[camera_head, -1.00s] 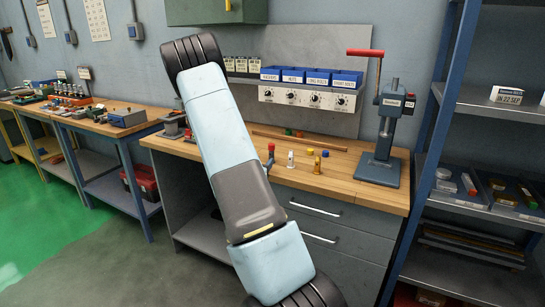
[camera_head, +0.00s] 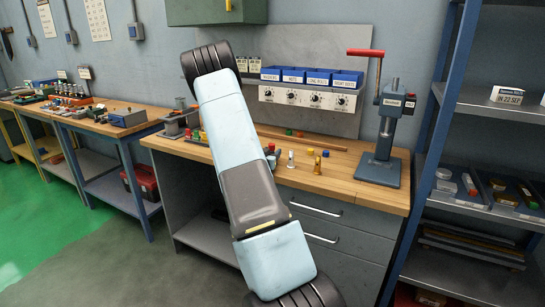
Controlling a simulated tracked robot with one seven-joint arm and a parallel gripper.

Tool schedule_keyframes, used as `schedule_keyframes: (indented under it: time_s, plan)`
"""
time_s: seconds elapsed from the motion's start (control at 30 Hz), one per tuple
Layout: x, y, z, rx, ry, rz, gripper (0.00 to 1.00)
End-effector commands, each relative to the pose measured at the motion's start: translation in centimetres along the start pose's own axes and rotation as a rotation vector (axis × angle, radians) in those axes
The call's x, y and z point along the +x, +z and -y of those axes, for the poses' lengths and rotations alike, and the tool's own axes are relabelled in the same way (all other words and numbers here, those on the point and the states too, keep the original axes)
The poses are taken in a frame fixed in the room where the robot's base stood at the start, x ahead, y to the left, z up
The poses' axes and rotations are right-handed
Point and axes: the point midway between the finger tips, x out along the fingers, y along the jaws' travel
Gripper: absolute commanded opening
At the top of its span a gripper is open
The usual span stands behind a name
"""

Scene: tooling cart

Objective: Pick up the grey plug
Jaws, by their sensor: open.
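I cannot make out a grey plug for certain. Small pieces stand on the wooden workbench (camera_head: 340,184), among them a pale white-grey upright piece (camera_head: 290,160), a brass-coloured piece (camera_head: 317,165) and a red-topped piece (camera_head: 271,148). They are too small to tell in detail. My arm crosses the middle of the picture and hides part of the bench top. My gripper is not in view, so its place relative to the pieces does not show.
A lever press (camera_head: 381,145) stands at the bench's right end. Blue bins (camera_head: 318,77) hang above the back. A grey vice-like tool (camera_head: 174,126) is at the left end. Blue shelving (camera_head: 470,110) stands right. The front right bench top is mostly clear.

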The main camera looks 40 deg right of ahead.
Motion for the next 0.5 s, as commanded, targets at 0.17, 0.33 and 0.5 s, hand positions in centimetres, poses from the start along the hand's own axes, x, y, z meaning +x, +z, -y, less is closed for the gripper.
schedule_keyframes:
  time_s: [0.17, 0.33, 0.5]
  plan:
    - [-0.01, 0.01, -0.02, 0.000, 0.000, 0.000, 0.47]
    - [-0.01, 0.01, -0.03, 0.000, 0.001, 0.000, 0.30]
    - [-0.01, 0.01, -0.03, 0.000, 0.001, 0.000, 0.14]
